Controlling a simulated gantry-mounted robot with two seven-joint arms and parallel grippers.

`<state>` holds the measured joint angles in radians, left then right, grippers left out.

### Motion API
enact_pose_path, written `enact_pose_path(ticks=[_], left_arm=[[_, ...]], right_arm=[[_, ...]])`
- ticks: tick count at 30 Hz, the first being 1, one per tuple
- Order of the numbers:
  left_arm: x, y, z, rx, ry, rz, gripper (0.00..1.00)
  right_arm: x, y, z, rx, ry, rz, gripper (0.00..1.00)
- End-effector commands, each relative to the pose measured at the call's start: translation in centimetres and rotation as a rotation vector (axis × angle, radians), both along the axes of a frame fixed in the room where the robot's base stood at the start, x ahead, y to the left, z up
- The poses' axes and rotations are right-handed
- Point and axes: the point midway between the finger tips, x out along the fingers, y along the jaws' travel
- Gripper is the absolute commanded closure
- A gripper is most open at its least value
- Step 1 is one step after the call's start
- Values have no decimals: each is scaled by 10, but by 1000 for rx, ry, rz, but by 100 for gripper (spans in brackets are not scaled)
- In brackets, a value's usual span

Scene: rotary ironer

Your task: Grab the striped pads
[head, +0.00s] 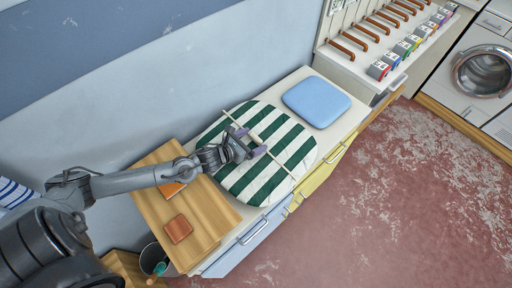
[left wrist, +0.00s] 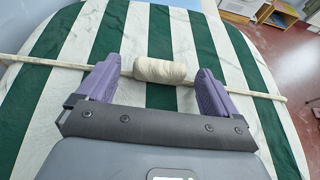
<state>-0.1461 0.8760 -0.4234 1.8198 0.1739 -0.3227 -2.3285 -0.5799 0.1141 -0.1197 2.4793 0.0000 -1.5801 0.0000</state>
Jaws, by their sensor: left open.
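A rounded green-and-white striped pad (head: 299,150) lies on the white counter and fills most of the left wrist view (left wrist: 70,45). A thin pale rod (left wrist: 255,92) runs across it, with a cream roll-shaped grip (left wrist: 160,70) at its middle. My left gripper (head: 253,143) is over the pad. In the left wrist view its two purple fingers (left wrist: 158,80) are apart, one on each side of the cream grip; I cannot tell whether they touch it. My right gripper is not in view.
A blue cushion (head: 316,101) lies on the counter beyond the pad. A wooden board (head: 150,205) with brown square pieces (head: 178,229) is at the near left. Blue and yellow drawer fronts (head: 318,183) face the open red floor (head: 400,215). A wall (head: 130,100) runs behind.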

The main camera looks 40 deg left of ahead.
Motion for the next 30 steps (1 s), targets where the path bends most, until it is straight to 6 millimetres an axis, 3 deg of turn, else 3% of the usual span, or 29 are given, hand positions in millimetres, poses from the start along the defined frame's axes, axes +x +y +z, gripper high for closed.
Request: enact_pose_path(ticks=[2, 21, 30], left_arm=[[0, 0, 0, 0, 0, 0, 6], [-1, 0, 0, 0, 0, -1, 100], [1, 0, 3, -2, -7, 0, 100]], right_arm=[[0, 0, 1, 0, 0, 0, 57], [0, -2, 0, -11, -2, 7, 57], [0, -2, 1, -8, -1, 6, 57]])
